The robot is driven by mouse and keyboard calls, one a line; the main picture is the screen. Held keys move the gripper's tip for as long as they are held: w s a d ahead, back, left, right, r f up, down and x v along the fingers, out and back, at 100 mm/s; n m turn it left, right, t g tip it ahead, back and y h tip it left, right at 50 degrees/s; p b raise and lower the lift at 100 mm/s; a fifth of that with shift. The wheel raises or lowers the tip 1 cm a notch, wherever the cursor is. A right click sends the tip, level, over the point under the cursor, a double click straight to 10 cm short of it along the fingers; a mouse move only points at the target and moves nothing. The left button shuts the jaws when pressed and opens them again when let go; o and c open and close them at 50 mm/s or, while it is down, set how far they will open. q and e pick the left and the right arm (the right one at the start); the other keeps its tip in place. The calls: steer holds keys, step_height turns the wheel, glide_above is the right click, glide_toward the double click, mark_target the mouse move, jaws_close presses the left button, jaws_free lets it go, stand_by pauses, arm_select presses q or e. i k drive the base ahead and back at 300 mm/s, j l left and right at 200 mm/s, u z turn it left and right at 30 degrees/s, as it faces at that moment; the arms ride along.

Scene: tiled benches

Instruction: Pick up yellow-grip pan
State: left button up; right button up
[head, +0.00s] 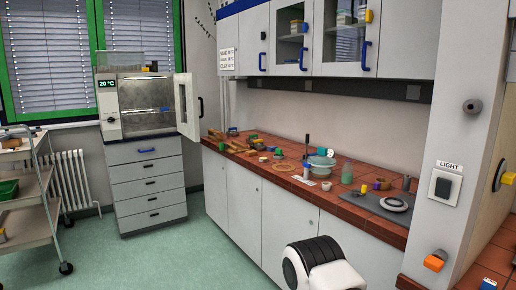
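I cannot clearly make out a yellow-grip pan. Neither of my grippers is in view. A white and black rounded part at the bottom centre looks like one of my own arm links.
The tiled bench (345,204) runs along the wall and holds a bowl (321,161), a grey plate (394,204) and several small items. An open-doored oven (148,106) stands on drawers. A trolley (28,205) stands left. The green floor between is clear.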

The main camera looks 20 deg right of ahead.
mark_target(256, 146)
steer(key=i+u, duration=0.1)
steer(key=i, duration=1.35)
steer(key=i+z, duration=0.1)
steer(key=i, duration=0.35)
steer(key=i+j+z, duration=0.15)
steer(key=i, duration=0.35)
steer(key=i+j+z, duration=0.1)
steer(key=i, duration=0.35)
steer(key=i+j+z, duration=0.15)
steer(key=i, duration=0.3)
